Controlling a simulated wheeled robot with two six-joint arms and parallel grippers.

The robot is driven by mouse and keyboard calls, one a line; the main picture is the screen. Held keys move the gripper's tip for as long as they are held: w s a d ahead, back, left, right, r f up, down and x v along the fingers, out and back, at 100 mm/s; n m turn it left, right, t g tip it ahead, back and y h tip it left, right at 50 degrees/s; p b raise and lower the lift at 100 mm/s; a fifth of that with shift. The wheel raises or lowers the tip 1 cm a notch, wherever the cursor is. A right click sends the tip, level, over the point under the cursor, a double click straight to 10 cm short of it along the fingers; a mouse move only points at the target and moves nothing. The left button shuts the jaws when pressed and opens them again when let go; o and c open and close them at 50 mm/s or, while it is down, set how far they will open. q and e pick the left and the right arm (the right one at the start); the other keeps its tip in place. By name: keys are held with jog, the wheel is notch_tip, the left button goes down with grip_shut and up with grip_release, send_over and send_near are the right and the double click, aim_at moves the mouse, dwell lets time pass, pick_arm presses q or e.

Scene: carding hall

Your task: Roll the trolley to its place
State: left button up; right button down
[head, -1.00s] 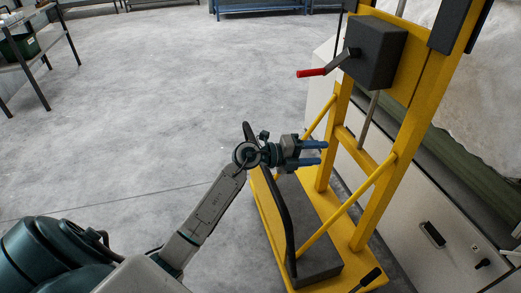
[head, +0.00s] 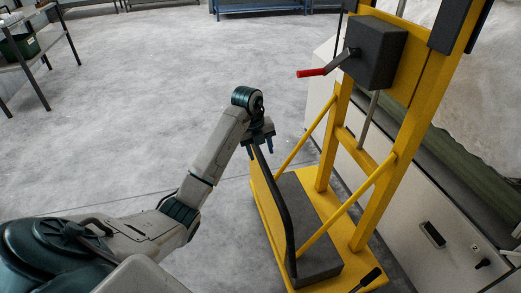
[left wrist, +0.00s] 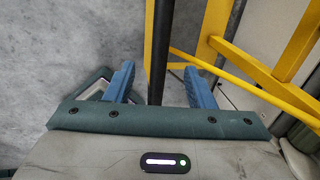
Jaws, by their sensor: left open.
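The yellow trolley (head: 346,138) stands on the right of the head view, with a tall frame, diagonal struts and a dark grey block (head: 318,255) on its base. Its black push bar (head: 283,215) curves along the near left side. My left gripper (head: 259,150) is at the far end of this bar, pointing down, with its blue fingers apart. In the left wrist view the black bar (left wrist: 158,45) runs between the two open blue fingers (left wrist: 162,85), with gaps on both sides. Yellow struts show at the right there. My right gripper is not in view.
A dark box with a red-handled crank (head: 312,72) is on the trolley's mast. A pale machine cabinet (head: 435,225) stands close along the trolley's right. Grey floor (head: 150,100) is open at left and ahead. A table (head: 35,50) stands far left, a blue bench (head: 260,8) at the back.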

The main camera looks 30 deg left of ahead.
aim_at(266, 169)
pick_arm(q)
jog(key=f, duration=0.3)
jog(key=w+f, duration=0.1)
jog(key=f, duration=0.2)
jog(key=d+f, duration=0.1)
jog(key=f, duration=0.2)
jog(key=shift+w+d, duration=0.1)
jog(key=shift+w, duration=0.05)
jog(key=shift+w+d+f, duration=0.1)
jog(key=shift+w+f, duration=0.05)
jog(key=shift+f, duration=0.65)
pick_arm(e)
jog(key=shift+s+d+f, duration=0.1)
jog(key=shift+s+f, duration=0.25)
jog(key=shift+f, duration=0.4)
pick_arm(q)
grip_shut()
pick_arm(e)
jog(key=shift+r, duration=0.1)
